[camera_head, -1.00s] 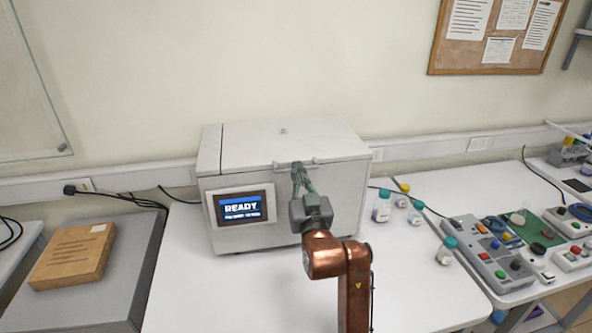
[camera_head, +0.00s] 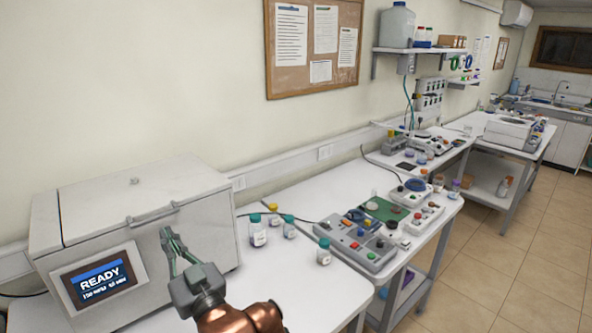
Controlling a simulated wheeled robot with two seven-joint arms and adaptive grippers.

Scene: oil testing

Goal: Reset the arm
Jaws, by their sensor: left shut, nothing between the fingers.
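My left gripper (camera_head: 168,236) is shut and empty, in front of the white test machine (camera_head: 205,216). Its green-grey fingers point up toward the machine's lid handle (camera_head: 152,215). The fingertips show just below and right of the handle, and I see nothing held. The machine's lid is down, and its screen (camera_head: 99,280) reads READY. My copper-coloured left arm comes in from the bottom edge. My right gripper is not in view.
Small bottles with teal and yellow caps (camera_head: 258,236) stand on the white table right of the machine. Another teal-capped bottle (camera_head: 323,252) stands nearer the table's right edge. A grey control box (camera_head: 358,240) sits on the adjoining bench. Tiled floor (camera_head: 500,250) is clear at right.

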